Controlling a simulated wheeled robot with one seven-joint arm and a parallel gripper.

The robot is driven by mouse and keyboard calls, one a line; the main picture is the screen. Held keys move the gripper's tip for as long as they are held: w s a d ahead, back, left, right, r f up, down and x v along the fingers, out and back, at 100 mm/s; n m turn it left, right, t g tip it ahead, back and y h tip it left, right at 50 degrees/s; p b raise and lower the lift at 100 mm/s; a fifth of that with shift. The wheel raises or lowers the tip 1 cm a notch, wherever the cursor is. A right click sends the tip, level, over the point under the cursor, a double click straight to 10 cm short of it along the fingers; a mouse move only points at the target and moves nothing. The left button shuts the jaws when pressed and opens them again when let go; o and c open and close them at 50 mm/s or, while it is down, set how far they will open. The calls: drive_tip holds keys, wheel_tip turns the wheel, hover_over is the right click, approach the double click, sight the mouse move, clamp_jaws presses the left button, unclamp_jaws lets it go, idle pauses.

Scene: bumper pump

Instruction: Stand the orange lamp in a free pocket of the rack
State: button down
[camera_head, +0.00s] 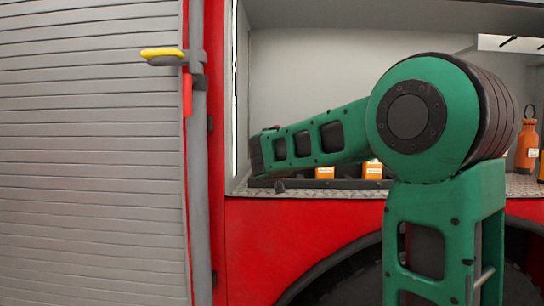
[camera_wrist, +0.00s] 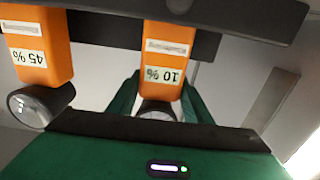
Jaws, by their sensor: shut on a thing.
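My gripper (camera_wrist: 162,84) shows in the wrist view, which is upside down. Its green fingers are on either side of the lamp labelled 10 % (camera_wrist: 167,62), and it is shut on it near the lamp's dark head. The base end of this lamp meets the dark rim of the rack (camera_wrist: 240,14); I cannot tell whether it rests inside a pocket. A second orange lamp, labelled 45 % (camera_wrist: 38,48), stands beside it, with its round lens showing. In the head view my arm hides the gripper and much of the rack (camera_head: 348,184). Two orange bodies, one at the left (camera_head: 325,173), show below my arm.
The rack stands on a metal compartment floor (camera_head: 300,191) in a red vehicle. An orange bottle-like object (camera_head: 527,140) stands at the far right. A grey roller shutter (camera_head: 90,160) and a pole (camera_head: 199,200) with a yellow-topped bracket (camera_head: 163,53) are at the left.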

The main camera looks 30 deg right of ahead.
drive_tip(key=c, duration=0.9)
unclamp_jaws()
drive_tip(key=shift+f, duration=0.1)
drive_tip(key=shift+s, duration=0.1)
drive_tip(key=v, duration=1.2)
